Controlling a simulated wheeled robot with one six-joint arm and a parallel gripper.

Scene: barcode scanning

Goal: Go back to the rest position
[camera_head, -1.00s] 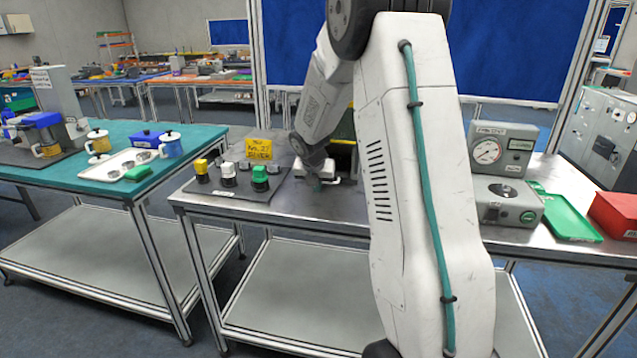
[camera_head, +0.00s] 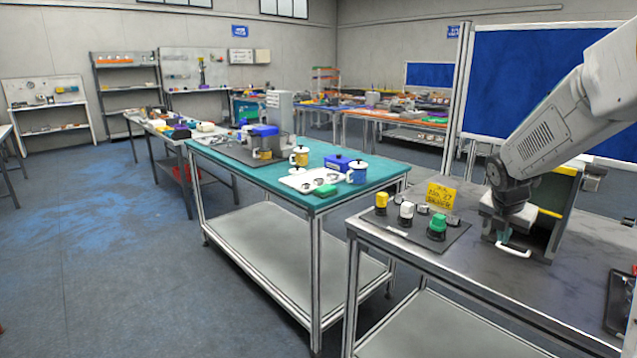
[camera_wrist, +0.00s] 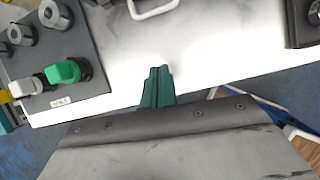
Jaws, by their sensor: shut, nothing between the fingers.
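My gripper (camera_wrist: 157,86) shows in the wrist view as two teal fingers shut together and empty, above the pale metal table top. In the head view my arm reaches in from the right and ends over the right-hand table (camera_head: 470,262), in front of a dark box with yellow edges (camera_head: 556,205). A white handle (camera_head: 514,251) is low at the box's front; it also shows at the top of the wrist view (camera_wrist: 153,9). The gripper is apart from it in the wrist view.
A dark mat (camera_head: 402,229) holds yellow, white and green knobs, with a yellow sign (camera_head: 440,195) behind. A teal table (camera_head: 235,158) with mugs and a tray stands to the left. Blue panels (camera_head: 520,70) rise behind. Open floor (camera_head: 110,230) lies at the far left.

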